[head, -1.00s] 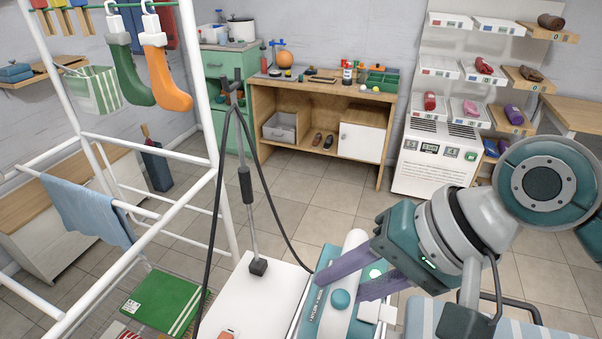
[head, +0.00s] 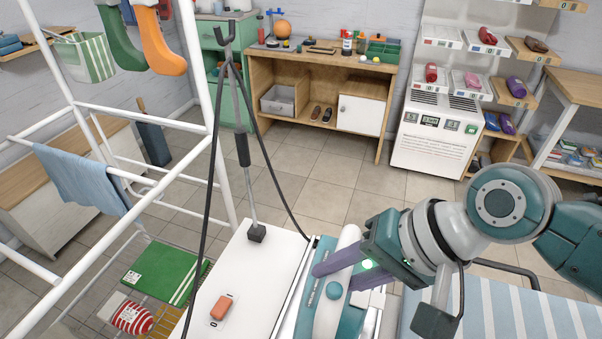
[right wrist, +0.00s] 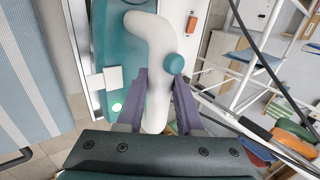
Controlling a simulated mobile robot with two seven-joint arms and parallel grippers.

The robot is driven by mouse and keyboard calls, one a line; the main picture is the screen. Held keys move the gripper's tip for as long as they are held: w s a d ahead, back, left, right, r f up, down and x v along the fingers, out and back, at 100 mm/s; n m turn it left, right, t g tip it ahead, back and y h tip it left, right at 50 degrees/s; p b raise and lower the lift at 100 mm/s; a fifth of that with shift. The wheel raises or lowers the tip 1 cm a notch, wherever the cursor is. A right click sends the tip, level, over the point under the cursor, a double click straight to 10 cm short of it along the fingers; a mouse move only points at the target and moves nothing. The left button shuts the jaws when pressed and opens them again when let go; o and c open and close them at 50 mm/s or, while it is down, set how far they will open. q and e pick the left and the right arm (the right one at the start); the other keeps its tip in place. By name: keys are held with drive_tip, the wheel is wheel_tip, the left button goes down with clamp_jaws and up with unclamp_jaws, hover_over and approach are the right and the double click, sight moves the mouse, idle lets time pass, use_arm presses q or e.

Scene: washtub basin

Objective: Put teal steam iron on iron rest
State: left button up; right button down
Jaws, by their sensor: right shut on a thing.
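The teal steam iron (head: 328,308) has a white handle (head: 349,242) and a teal knob. My right gripper (head: 350,268) is shut on the handle, with one purple finger on each side. In the right wrist view, the fingers straddle the handle (right wrist: 156,80) and the teal body (right wrist: 108,45) lies beyond. Light metal-and-white parts, possibly the iron rest (head: 372,322), show beside and below the iron. The iron hides most of them, so I cannot tell whether it touches them. My left gripper is not in view.
A white surface (head: 252,277) carries an orange switch (head: 222,307) and a cord post (head: 243,150). The striped ironing board (head: 500,318) lies at right. A white drying rack (head: 205,110) stands at left. Open tiled floor lies behind.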

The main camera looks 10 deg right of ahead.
drive_tip(key=c, duration=0.5)
unclamp_jaws()
drive_tip(key=shift+c, duration=0.2)
drive_tip(key=shift+r, duration=0.15)
drive_tip(key=p+v, duration=0.2)
drive_tip(key=v, duration=0.9)
drive_tip(key=s+d+r+n+h, duration=0.1)
drive_tip(key=s+n+h, duration=0.4)
drive_tip(key=s+n, duration=0.3)
drive_tip(key=s, duration=0.3)
drive_tip(key=shift+s+d+r+n+h, duration=0.15)
drive_tip(key=shift+s+d+n+h, duration=0.15)
drive_tip(key=shift+s+d+n, duration=0.1)
